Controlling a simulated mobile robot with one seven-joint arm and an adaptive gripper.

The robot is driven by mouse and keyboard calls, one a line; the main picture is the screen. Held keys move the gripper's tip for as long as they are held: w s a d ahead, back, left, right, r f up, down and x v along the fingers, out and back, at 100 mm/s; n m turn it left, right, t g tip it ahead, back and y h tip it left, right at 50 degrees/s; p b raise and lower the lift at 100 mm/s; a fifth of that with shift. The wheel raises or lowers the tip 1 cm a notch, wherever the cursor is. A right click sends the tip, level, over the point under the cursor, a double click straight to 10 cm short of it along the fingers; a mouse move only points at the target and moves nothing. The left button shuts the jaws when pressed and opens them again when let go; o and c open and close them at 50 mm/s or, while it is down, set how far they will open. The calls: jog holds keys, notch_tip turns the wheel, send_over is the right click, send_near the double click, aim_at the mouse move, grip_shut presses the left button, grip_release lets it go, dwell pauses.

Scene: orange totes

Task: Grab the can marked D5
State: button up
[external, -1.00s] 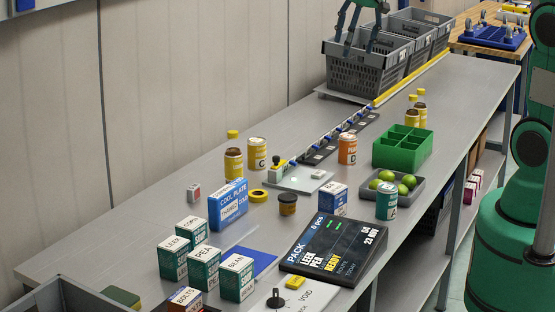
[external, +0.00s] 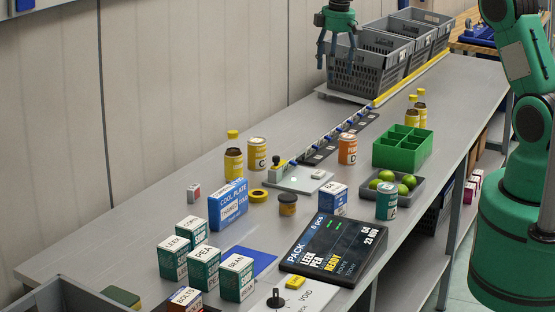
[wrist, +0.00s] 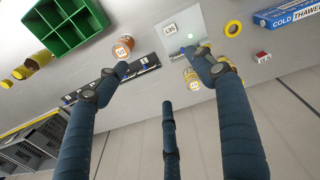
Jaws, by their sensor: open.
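An orange can (external: 347,149) with a D on its side stands upright on the bench, left of the green divided box. In the wrist view an orange can (wrist: 124,48) shows a lid label too small to read surely. A yellow can (external: 257,153) marked C stands further left; a yellow can also shows in the wrist view (wrist: 191,78). A teal can (external: 386,202) stands nearer the front. My gripper (external: 337,68) is open and empty, above the bench in front of the grey crates. Its spread fingers also show in the wrist view (wrist: 163,62), with the orange can beyond the left fingertip.
The green divided box (external: 403,158) and a grey tray of green fruit (external: 418,184) stand right of the D can. A black rail (external: 325,152) runs close to its left. Grey crates (external: 370,84) stand at the back. Bottles (external: 233,165) stand near the C can.

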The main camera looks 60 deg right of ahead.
jog(key=w+d+f+p, duration=0.2)
jog(key=d+f, duration=0.6)
jog(key=n+g+p, duration=0.1)
jog(key=p, duration=0.1)
send_over(348, 135)
jog(key=shift+y, duration=0.3)
notch_tip(348, 135, down, 9)
jog(key=shift+a+f, duration=0.1)
jog(key=shift+f, duration=0.1)
jog(key=shift+f, duration=0.1)
jog(key=shift+f, duration=4.2)
jog(key=shift+f+p, duration=0.1)
jog(key=shift+p, duration=0.2)
jog(key=shift+s+a+f+p, duration=0.1)
jog(key=shift+f+p, duration=0.2)
jog(key=shift+f, duration=0.95)
jog(key=shift+a+f+p, duration=0.1)
jog(key=shift+f+p, duration=0.2)
jog(key=shift+f, duration=0.95)
jog(key=shift+d, duration=0.1)
